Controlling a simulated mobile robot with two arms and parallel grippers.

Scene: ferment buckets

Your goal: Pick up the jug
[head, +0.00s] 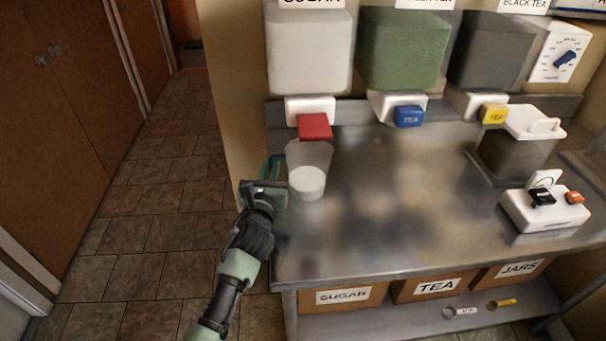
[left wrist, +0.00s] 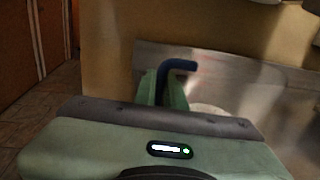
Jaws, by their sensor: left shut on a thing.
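The jug (head: 307,182) is a clear vessel with white contents in its lower part. It stands upright at the left end of the metal counter, below the red tap of the sugar dispenser. My left gripper (head: 270,175) is at the jug's left side, shut on its blue handle. In the left wrist view the dark blue handle (left wrist: 181,65) sticks up by a green finger of my left gripper (left wrist: 165,88). That view shows only a pale bit of the jug's body, the rest hidden behind the gripper. My right gripper is not in view.
The red tap (head: 315,127) hangs close above the jug. Green (head: 403,50) and dark (head: 490,52) tea dispensers stand to the right. A lidded container (head: 515,155) and a white switch box (head: 545,207) occupy the counter's right. The counter's middle (head: 400,200) is clear.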

